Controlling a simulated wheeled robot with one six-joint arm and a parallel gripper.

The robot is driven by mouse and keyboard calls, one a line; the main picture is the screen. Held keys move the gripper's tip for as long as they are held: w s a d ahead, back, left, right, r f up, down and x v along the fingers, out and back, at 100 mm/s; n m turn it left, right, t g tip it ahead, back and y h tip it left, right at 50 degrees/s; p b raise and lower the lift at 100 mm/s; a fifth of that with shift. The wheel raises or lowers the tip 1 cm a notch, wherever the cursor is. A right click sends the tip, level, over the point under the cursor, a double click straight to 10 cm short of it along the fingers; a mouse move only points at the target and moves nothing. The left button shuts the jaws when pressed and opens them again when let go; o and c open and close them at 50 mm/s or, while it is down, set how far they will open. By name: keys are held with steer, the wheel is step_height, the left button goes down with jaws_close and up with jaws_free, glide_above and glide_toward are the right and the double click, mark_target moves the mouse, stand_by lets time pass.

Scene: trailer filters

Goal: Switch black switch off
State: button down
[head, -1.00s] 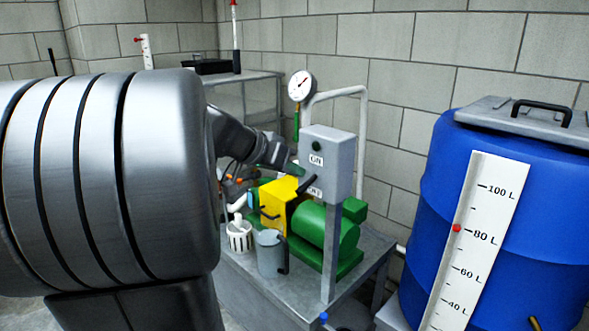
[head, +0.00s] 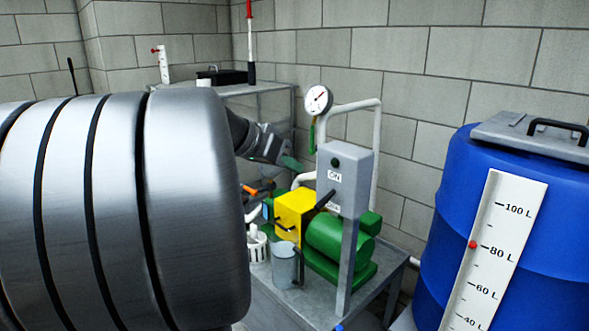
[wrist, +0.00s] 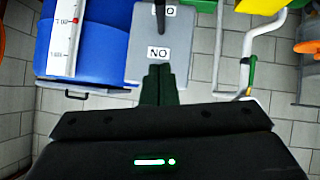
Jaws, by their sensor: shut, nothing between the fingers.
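The grey switch box (head: 346,178) stands on a post, with an ON label (head: 335,176) high on its face. A black switch lever (head: 325,200) sticks out lower down, angled down-left in the head view and partly covering the lower label. My gripper (head: 297,164) is shut and empty, left of the box at about the ON label's height. Its dark green fingers (wrist: 160,72) point toward the box, apart from the lever.
A yellow and green pump (head: 337,237) sits below the box on a metal table, with a grey jug (head: 285,266) beside it. A pressure gauge (head: 318,99) and white pipe stand behind. A blue barrel (head: 450,215) with a level scale is at right.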

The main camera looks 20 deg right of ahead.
steer(key=shift+a+f+v, duration=0.1)
steer(key=shift+f+v, duration=0.05)
steer(key=shift+v, duration=0.7)
steer(key=shift+a+f+v, duration=0.1)
steer(key=shift+f+v, duration=0.05)
steer(key=shift+v, duration=0.75)
steer(key=shift+a+f+v, duration=0.15)
steer(key=shift+v, duration=0.7)
steer(key=shift+s+d, duration=0.1)
